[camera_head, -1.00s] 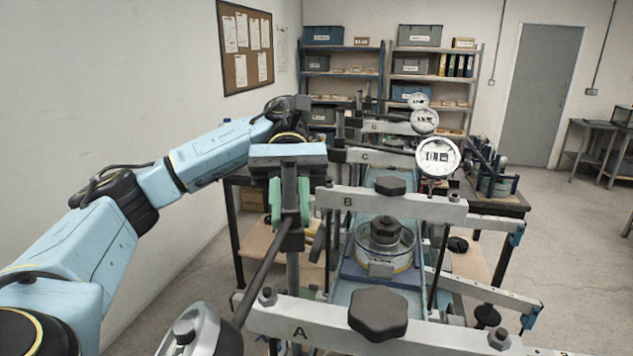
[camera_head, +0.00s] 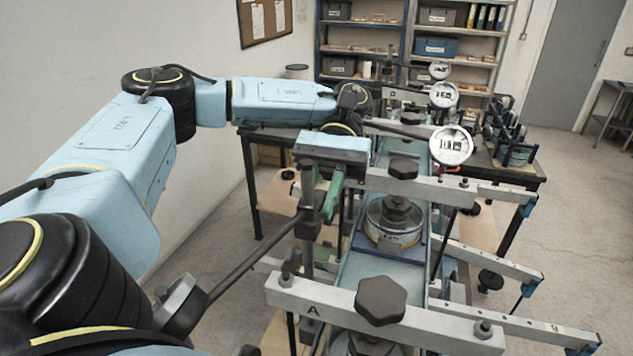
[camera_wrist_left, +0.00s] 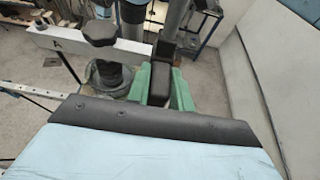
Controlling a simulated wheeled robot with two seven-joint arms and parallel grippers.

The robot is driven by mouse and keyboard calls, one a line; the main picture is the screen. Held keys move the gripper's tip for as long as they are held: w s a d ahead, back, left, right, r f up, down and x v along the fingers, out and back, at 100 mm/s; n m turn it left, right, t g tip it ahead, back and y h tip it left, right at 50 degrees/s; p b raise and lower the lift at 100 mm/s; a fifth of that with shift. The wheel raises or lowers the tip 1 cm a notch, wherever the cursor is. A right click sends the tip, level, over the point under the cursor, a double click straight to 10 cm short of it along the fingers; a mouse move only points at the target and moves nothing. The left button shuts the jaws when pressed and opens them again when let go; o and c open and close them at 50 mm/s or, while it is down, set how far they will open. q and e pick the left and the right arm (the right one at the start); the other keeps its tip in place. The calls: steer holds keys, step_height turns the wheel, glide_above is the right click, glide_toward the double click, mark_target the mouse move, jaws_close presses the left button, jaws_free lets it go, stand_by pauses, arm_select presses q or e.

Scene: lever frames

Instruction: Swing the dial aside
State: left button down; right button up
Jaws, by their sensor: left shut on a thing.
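The nearest dial (camera_head: 182,306) is at the lower left, seen from its side, so its face is hidden. A dark rod (camera_head: 250,262) joins it to an upright post beside the bar marked A (camera_head: 345,308). The dial hangs out to the left, clear of that bar. My left gripper (camera_head: 320,196) has green fingers shut on a dark grip block at the rod's post end. The fingers and the dark block (camera_wrist_left: 160,83) also show in the left wrist view. My right gripper is not in view.
A large dark knob (camera_head: 380,300) sits over bar A. Farther bars carry more dials, the closest being a white-faced dial (camera_head: 451,146). A round clear-walled vessel (camera_head: 392,222) stands on the blue bench between bars. Shelves (camera_head: 455,45) stand at the back.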

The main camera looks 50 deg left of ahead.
arm_select(q)
steer(key=shift+d+f, duration=0.1)
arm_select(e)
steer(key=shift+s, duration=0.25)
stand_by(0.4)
arm_select(q)
steer(key=c, duration=1.3)
jaws_free()
steer(key=shift+o, duration=0.3)
steer(key=shift+s+d+y, duration=0.1)
steer(key=shift+y, duration=0.2)
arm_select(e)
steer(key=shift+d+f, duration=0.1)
arm_select(q)
steer(key=shift+s+n+h, duration=0.1)
steer(key=shift+n+h, duration=0.4)
steer(key=shift+h, duration=0.2)
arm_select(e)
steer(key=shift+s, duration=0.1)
arm_select(q)
steer(key=shift+a+n+t+h+b, duration=0.3)
steer(key=shift+n+t+h+b, duration=0.1)
steer(key=shift+t+b, duration=0.1)
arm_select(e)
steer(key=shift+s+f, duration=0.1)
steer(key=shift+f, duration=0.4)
